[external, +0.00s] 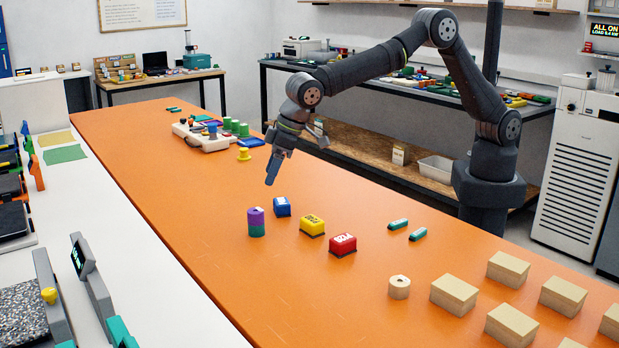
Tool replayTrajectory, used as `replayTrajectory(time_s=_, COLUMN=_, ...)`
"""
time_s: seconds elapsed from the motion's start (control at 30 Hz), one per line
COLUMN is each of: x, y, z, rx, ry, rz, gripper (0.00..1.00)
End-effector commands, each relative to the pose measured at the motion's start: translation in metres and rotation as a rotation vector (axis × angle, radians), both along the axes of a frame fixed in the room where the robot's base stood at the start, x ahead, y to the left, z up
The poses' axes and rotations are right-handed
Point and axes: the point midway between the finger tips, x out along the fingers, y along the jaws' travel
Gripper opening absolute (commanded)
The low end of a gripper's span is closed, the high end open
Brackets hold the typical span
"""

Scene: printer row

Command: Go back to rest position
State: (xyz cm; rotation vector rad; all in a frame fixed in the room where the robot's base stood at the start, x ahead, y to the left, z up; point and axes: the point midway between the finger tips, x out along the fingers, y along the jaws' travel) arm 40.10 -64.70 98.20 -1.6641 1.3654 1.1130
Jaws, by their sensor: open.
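My gripper (272,168) hangs above the orange table (180,215), pointing down, open with nothing seen between its fingers. My arm reaches left from its base at the table's right edge. Below and in front of the gripper stand a purple and green cylinder (256,222), a blue block (282,207), a yellow block (312,225) and a red block (343,244), all apart from the gripper. No marker of a rest position shows.
Several tan boxes (454,294) and a beige roll (399,287) stand at the near right. Two small teal pieces (398,224) lie near the right edge. A pale case (203,136) with green cylinders and a yellow piece (244,154) are farther back. The table's left part is clear.

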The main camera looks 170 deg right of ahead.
Motion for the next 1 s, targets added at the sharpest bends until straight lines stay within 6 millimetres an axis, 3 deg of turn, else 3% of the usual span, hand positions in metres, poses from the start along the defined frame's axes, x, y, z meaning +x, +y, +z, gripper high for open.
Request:
replayTrajectory(time_s=0.07, x=-0.001, y=0.007, z=0.016, rx=-0.002, ry=-0.001, rz=0.000, gripper=0.60)
replayTrajectory(time_s=0.1, x=-0.001, y=0.003, z=0.002, rx=0.005, ry=0.003, rz=-0.001, gripper=0.60)
replayTrajectory(time_s=0.7, x=0.007, y=-0.040, z=-0.106, rx=0.003, ry=0.001, rz=0.000, gripper=0.60)
replayTrajectory(time_s=0.73, x=0.008, y=-0.041, z=-0.091, rx=-0.004, ry=-0.003, rz=0.000, gripper=0.60)
replayTrajectory(time_s=0.9, x=0.008, y=-0.041, z=-0.056, rx=-0.003, ry=-0.002, rz=-0.001, gripper=0.60)
replayTrajectory(time_s=1.0, x=-0.012, y=-0.041, z=-0.046, rx=-0.001, ry=-0.001, rz=-0.004, gripper=0.60)
